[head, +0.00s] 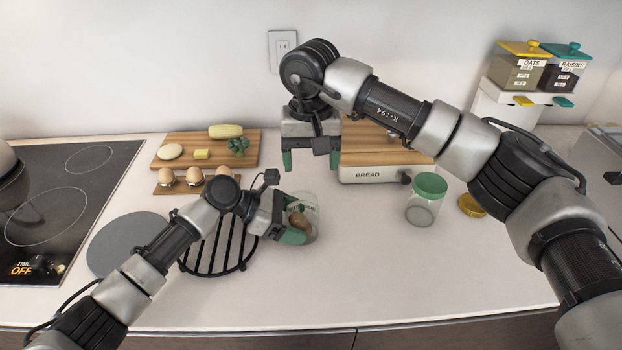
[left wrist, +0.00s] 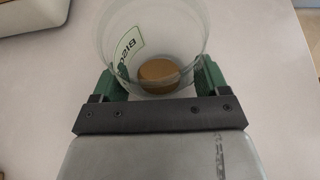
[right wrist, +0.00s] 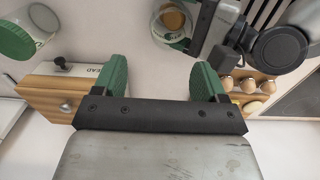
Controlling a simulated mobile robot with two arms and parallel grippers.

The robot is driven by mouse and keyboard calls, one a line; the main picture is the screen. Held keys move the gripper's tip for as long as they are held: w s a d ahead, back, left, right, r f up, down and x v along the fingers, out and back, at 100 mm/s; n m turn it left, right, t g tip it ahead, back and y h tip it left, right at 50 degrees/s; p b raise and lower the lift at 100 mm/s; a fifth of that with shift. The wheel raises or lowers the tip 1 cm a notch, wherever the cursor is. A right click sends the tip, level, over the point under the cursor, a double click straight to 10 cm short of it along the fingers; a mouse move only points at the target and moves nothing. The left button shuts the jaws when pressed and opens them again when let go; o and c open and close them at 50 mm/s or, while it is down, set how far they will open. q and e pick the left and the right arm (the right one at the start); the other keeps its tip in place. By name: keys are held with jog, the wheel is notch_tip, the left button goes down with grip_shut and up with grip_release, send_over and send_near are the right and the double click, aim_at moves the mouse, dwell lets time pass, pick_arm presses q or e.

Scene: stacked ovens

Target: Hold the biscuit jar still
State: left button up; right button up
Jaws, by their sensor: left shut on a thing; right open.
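The biscuit jar (head: 313,205) is a clear, lidless jar standing on the counter. It also shows in the left wrist view (left wrist: 152,40), with green lettering on its side and a round brown biscuit (left wrist: 158,74) at its bottom. My left gripper (head: 294,220) is shut on the jar, with one green finger on each side of it in the left wrist view (left wrist: 155,85).
A green-lidded jar (head: 427,200) and a yellow lid (head: 472,205) are to the right. The bread box (head: 375,173) stands behind. A black rack (head: 222,255), egg holder (head: 180,186) and cutting board (head: 205,148) are left. The front right counter is clear.

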jog(key=shift+r, duration=2.3)
pick_arm(q)
jog(key=o, duration=0.7)
jog(key=v, duration=1.2)
